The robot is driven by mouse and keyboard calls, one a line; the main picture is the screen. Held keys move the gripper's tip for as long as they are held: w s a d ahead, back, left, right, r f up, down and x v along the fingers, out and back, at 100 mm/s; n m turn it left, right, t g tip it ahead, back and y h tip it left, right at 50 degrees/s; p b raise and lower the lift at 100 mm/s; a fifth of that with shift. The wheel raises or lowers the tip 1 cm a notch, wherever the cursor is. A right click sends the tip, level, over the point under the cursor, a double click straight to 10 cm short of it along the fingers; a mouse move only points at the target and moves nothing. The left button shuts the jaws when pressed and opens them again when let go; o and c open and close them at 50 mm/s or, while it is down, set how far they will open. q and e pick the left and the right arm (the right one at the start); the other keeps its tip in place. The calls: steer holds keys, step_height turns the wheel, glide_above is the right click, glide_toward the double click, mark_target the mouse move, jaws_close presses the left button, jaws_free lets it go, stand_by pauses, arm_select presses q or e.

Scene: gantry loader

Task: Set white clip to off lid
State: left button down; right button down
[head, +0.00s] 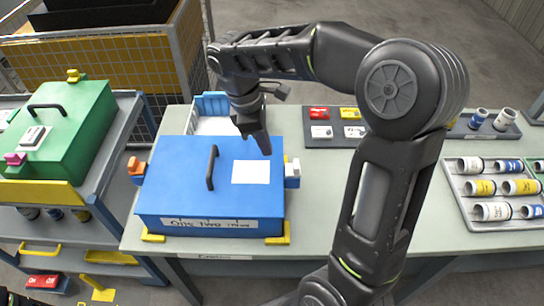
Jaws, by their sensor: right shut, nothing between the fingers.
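The blue box (185,195) stands on the bench with its lid down. The lid has a dark handle (212,168) and a white square (251,172). The white clip (292,172) is at the right edge of the lid; I cannot tell whether it overlaps the lid. An orange clip (136,168) is at the left edge. My right gripper (263,148) is shut and empty, pointing down over the back right of the lid, left of and behind the white clip. My left gripper is not in view.
A green box (75,135) stands on the shelf cart at left. Behind the blue box is a blue-and-white bin (212,106). A dark tray (320,140) holds red, yellow and white blocks. A tray (465,212) of labelled cylinders is at right. My right arm crosses above the bench.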

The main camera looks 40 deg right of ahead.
steer(key=p+v, duration=0.2)
steer(key=v, duration=0.2)
steer(key=shift+w+r, duration=0.1)
steer(key=shift+r, duration=0.2)
steer(key=shift+a, duration=0.1)
